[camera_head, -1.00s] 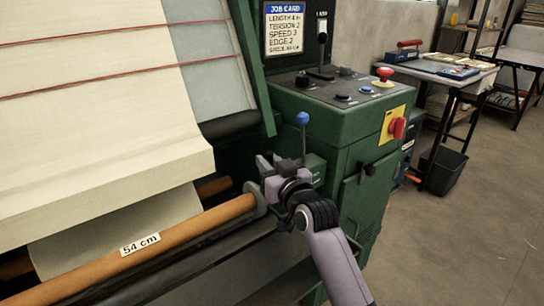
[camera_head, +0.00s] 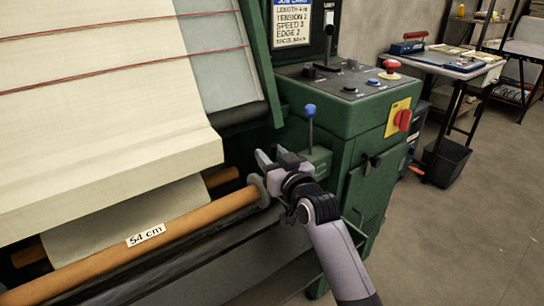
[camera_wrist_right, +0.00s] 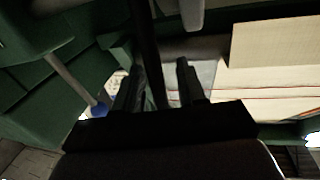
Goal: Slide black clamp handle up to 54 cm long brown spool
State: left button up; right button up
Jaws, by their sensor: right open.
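The brown spool (camera_head: 190,222), labelled "54 cm", lies slantwise across the lower left of the head view. A grey disc (camera_head: 266,189) is at its right end. My right gripper (camera_head: 268,157) is open just above and beside that end, by the green machine. In the wrist view, a black bar (camera_wrist_right: 147,45) runs between the open fingers of the right gripper (camera_wrist_right: 158,82). It looks like the black clamp handle; I cannot tell whether the fingers touch it. In the head view the handle is hidden by the gripper. My left gripper is not in view.
A lever with a blue knob (camera_head: 310,110) stands close to the right gripper. The green machine cabinet (camera_head: 345,140) carries a control panel and a red switch (camera_head: 403,120). Cream cloth (camera_head: 110,110) hangs above the spool.

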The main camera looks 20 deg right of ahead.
jog(key=s+d, duration=0.1)
jog(key=s, duration=0.6)
jog(key=shift+p, duration=0.45)
